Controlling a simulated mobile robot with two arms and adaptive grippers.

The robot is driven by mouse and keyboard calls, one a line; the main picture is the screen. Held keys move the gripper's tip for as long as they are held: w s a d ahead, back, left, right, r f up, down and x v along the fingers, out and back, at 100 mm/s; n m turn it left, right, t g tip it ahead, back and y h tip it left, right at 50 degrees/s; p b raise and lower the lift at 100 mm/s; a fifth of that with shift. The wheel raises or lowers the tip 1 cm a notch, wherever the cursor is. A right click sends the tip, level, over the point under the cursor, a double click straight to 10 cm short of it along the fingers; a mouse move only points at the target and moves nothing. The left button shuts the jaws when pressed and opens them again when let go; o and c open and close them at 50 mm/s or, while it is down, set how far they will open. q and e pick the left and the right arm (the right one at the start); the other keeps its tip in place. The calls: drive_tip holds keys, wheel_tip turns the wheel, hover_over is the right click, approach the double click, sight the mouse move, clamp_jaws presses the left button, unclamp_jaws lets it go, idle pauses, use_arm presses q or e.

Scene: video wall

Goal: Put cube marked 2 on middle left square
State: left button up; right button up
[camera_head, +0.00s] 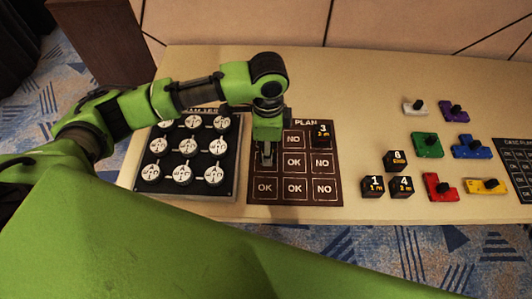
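The brown plan board (309,203) lies on the table, with rows of squares marked OK or NO. My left gripper (266,159) points down over its left column and covers the middle left square. Its fingers are small and dark here, so I cannot tell whether they are open or shut, or whether they hold anything. I see no cube marked 2; it may be hidden by the gripper. A black cube marked 3 (321,135) stands on the top right square. Black cubes marked 6 (396,161), 1 (373,187) and 4 (401,187) stand right of the board. My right gripper is out of view.
A black panel (237,165) with several white round pieces lies just left of the board. Coloured knobbed pieces, including a green one (427,146) and a red one (440,188), lie at the right. Another dark board (518,165) is at the right edge. Table between board and cubes is clear.

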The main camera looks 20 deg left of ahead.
use_arm(q)
drive_tip(key=shift+w+a+f, duration=0.1)
drive_tip(key=shift+a+f, duration=0.05)
drive_tip(key=shift+f, duration=0.85)
drive_tip(key=shift+w+a+f, duration=0.1)
drive_tip(key=shift+f, duration=0.9)
drive_tip(key=o, duration=1.1)
drive_tip(key=shift+o, duration=0.2)
drive_tip(key=shift+r, duration=0.1)
wheel_tip(320, 180, up, 12)
drive_tip(key=shift+r, duration=0.1)
